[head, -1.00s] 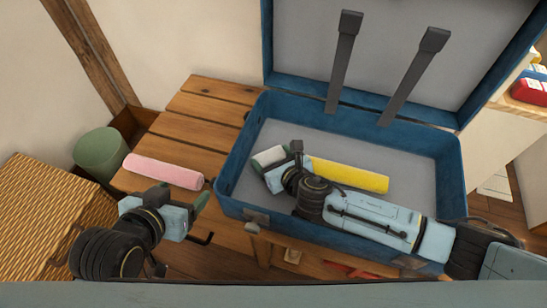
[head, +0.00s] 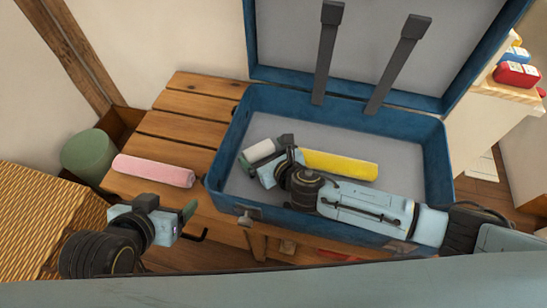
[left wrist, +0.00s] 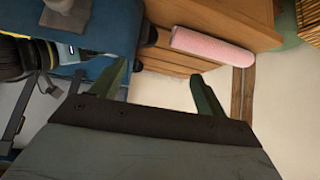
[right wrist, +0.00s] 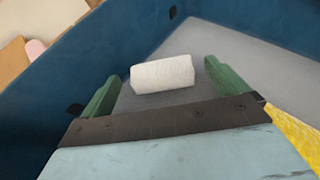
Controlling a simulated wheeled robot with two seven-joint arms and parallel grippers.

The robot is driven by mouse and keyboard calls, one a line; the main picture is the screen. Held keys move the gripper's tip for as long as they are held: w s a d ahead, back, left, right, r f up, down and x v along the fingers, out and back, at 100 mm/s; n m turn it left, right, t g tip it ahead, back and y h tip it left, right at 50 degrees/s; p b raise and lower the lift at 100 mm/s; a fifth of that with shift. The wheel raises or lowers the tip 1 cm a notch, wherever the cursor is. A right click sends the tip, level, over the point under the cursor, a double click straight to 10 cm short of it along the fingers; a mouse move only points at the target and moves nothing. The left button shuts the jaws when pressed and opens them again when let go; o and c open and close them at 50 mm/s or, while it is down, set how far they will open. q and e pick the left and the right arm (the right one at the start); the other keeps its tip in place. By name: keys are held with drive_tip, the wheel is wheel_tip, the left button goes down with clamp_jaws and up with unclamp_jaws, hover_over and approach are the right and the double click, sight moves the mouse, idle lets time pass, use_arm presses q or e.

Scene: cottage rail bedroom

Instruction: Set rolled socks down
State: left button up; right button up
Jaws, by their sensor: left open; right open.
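The white rolled socks (right wrist: 162,75) lie on the grey floor of the open blue suitcase, near its left end. They also show in the head view (head: 258,151). My right gripper (right wrist: 163,84) is open inside the suitcase, with its green fingers apart on either side of the white roll; I cannot tell whether they touch it. It also shows in the head view (head: 266,160). My left gripper (head: 172,213) is open and empty in front of the wooden bench, outside the suitcase. Its spread fingers show in the left wrist view (left wrist: 160,90).
A yellow roll (head: 340,164) lies in the suitcase (head: 437,165) beside my right arm. A pink roll (head: 153,171) lies on the slatted bench (head: 180,125) left of the suitcase. A wicker basket (head: 40,215) and a green bin (head: 88,155) stand further left.

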drive_tip(key=p+v, duration=0.2)
drive_tip(key=v, duration=0.2)
drive_tip(key=shift+s+d+r, duration=0.1)
drive_tip(key=shift+s+r, duration=0.05)
drive_tip(key=shift+s+d+r+p, duration=0.3)
drive_tip(key=shift+s+p, duration=0.1)
drive_tip(key=shift+s, duration=0.2)
use_arm(q)
drive_tip(key=s+a+f+g+y, duration=0.1)
drive_tip(key=s+a+f+g, duration=0.2)
drive_tip(key=s+f+g, duration=0.2)
drive_tip(key=shift+s+a+f+y, duration=0.3)
drive_tip(key=shift+s+a+f, duration=0.05)
drive_tip(key=shift+s+f, duration=0.5)
use_arm(e)
drive_tip(key=shift+s+d+r, duration=0.15)
drive_tip(key=shift+s+d, duration=0.05)
drive_tip(key=shift+s, duration=0.15)
drive_tip(key=shift+c, duration=0.2)
